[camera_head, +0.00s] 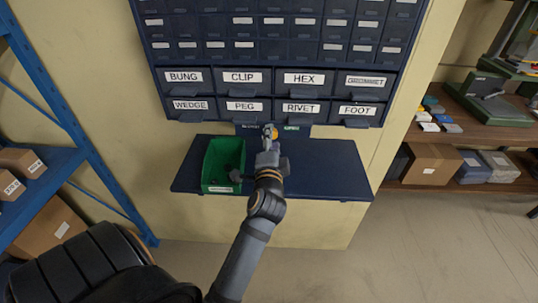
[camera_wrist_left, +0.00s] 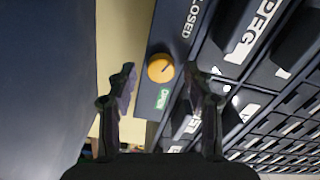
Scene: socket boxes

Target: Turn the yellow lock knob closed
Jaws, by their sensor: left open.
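The yellow lock knob (camera_wrist_left: 160,67) is round and sits on a dark strip below the drawers, between a CLOSED label (camera_wrist_left: 190,18) and a green OPEN label (camera_wrist_left: 162,99). A short dark mark shows on its face; I cannot tell exactly which label it points to. In the head view the knob (camera_head: 274,133) is partly hidden by my left gripper (camera_head: 269,132). In the wrist view the open fingers of my left gripper (camera_wrist_left: 162,78) stand on either side of the knob, with gaps and nothing held. My right gripper is not in view.
A drawer cabinet (camera_head: 205,75) with labelled drawers rises above the knob. A dark shelf (camera_head: 335,170) sits below, with a green bin (camera_head: 222,160) left of my arm. A blue rack (camera_head: 70,125) stands at left; a wooden shelf (camera_head: 470,135) stands at right.

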